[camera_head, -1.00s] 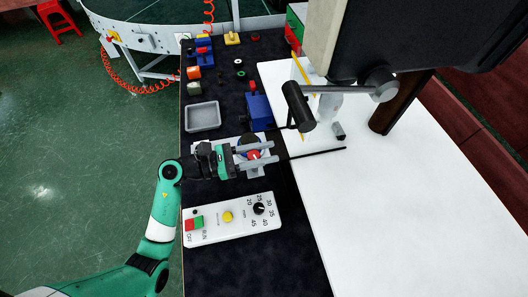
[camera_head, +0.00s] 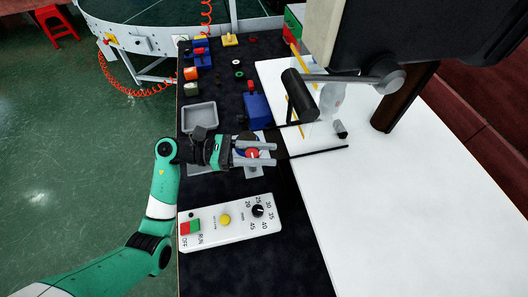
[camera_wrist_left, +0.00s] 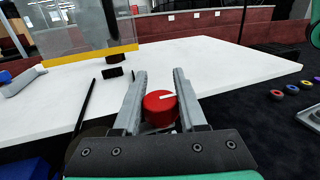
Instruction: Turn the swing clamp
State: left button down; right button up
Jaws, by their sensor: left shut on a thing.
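The swing clamp shows a round red knob (camera_head: 252,155) with a white line on top, set on a blue and white base on the dark bench mat. My left gripper (camera_head: 273,154) is shut on the knob, one finger on each side. In the left wrist view, the red knob (camera_wrist_left: 160,106) sits between the two grey fingers (camera_wrist_left: 158,85), its white line pointing right. Much of the clamp's base is hidden under the gripper. My right gripper is not in view.
A white control panel (camera_head: 212,232) with buttons and a dial lies in front of the gripper. A grey tray (camera_head: 200,115) and a blue block (camera_head: 257,110) stand behind it. A white board (camera_head: 390,200) fills the right side. Small coloured parts lie farther back.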

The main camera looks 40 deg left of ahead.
pick_arm(q)
jog(key=shift+c, duration=2.3)
grip_release()
jog(key=v, duration=1.1)
jog(key=shift+s+a, duration=0.2)
jog(key=shift+a, duration=0.05)
